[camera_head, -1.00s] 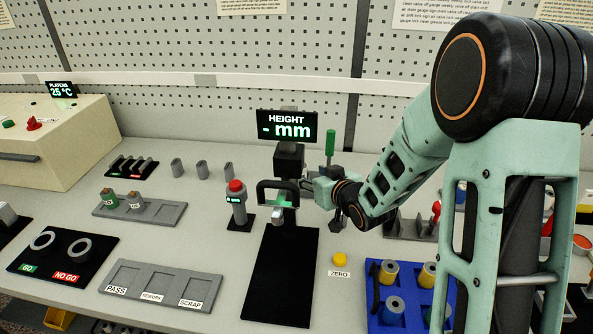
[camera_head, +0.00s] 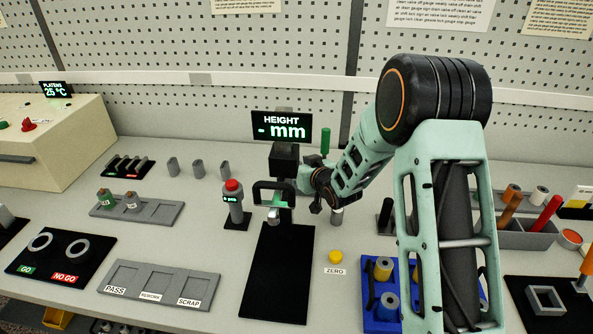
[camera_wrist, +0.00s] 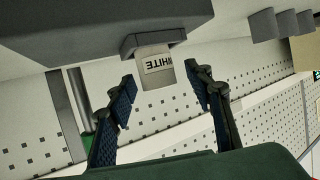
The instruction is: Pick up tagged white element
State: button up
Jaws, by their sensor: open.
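The white element (camera_wrist: 157,66), labelled "WHITE", shows in the wrist view, its base in a grey holder on a dark grey block (camera_wrist: 70,35). My gripper (camera_wrist: 160,82) is open, with one dark blue finger to each side of the element's free end in that view. A gap shows on both sides, and I see no contact. I cannot tell how far off the element is. In the head view my gripper (camera_head: 318,188) is right beside the height gauge (camera_head: 285,160), its fingers mostly hidden. I cannot single out the white element there.
The gauge's black base plate (camera_head: 275,280) and the yellow ZERO button (camera_head: 335,256) are in front. A blue tray with cylinders (camera_head: 370,318) stands at right, partly behind my arm. A green-handled tool (camera_head: 325,140) is behind the gripper. The PASS/REWORK/SCRAP tray (camera_head: 160,280) is empty.

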jog(key=shift+c, duration=0.6)
grip_shut()
